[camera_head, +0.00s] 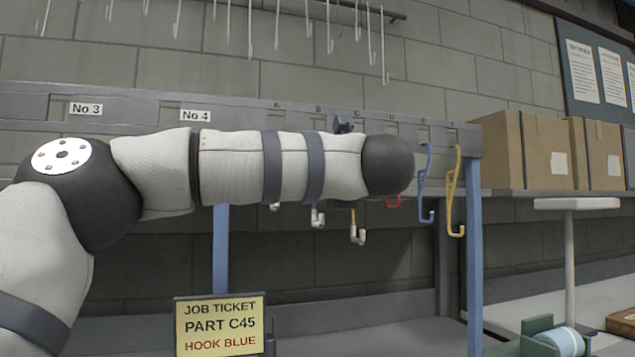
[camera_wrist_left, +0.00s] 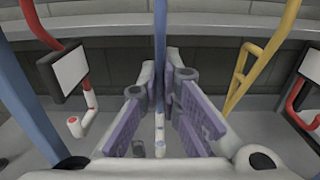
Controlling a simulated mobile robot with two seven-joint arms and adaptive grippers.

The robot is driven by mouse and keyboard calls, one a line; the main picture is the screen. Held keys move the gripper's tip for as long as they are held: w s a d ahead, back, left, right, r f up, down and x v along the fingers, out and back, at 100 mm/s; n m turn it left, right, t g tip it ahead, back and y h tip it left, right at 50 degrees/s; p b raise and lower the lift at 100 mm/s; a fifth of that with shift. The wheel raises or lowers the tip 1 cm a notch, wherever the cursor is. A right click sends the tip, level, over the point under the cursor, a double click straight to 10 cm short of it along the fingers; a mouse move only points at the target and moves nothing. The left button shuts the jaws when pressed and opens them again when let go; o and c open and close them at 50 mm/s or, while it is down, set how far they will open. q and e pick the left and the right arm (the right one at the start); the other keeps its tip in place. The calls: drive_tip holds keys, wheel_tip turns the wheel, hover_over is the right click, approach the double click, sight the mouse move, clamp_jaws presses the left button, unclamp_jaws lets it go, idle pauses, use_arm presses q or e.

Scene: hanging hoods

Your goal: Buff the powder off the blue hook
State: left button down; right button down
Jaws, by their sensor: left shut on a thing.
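In the left wrist view a blue hook (camera_wrist_left: 159,45) hangs down between the purple-padded fingers of my left gripper (camera_wrist_left: 162,105), which is shut on it. Its lower part below the pads looks whitish. In the head view my left forearm and wrist cover most of this gripper and hook; a whitish hook end (camera_head: 317,217) shows beneath the arm. Another blue hook (camera_head: 426,185) hangs free under letter E, without visible white. A job ticket (camera_head: 219,325) reads PART C45, HOOK BLUE. My right gripper is not in view.
A red hook with whitish end (camera_wrist_left: 88,98) hangs left of the gripper, a yellow hook (camera_wrist_left: 262,65) right. Another yellow hook (camera_head: 453,190) hangs by the rack's right blue post (camera_head: 474,270). Cardboard boxes (camera_head: 515,150) stand right; a green holder with blue roll (camera_head: 563,341) is lower right.

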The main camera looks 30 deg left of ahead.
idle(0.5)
use_arm(q)
drive_tip(key=shift+r, duration=1.35)
drive_tip(key=shift+v, duration=1.85)
drive_tip(key=v, duration=1)
drive_tip(key=shift+r, duration=0.2)
drive_tip(key=shift+a, duration=0.1)
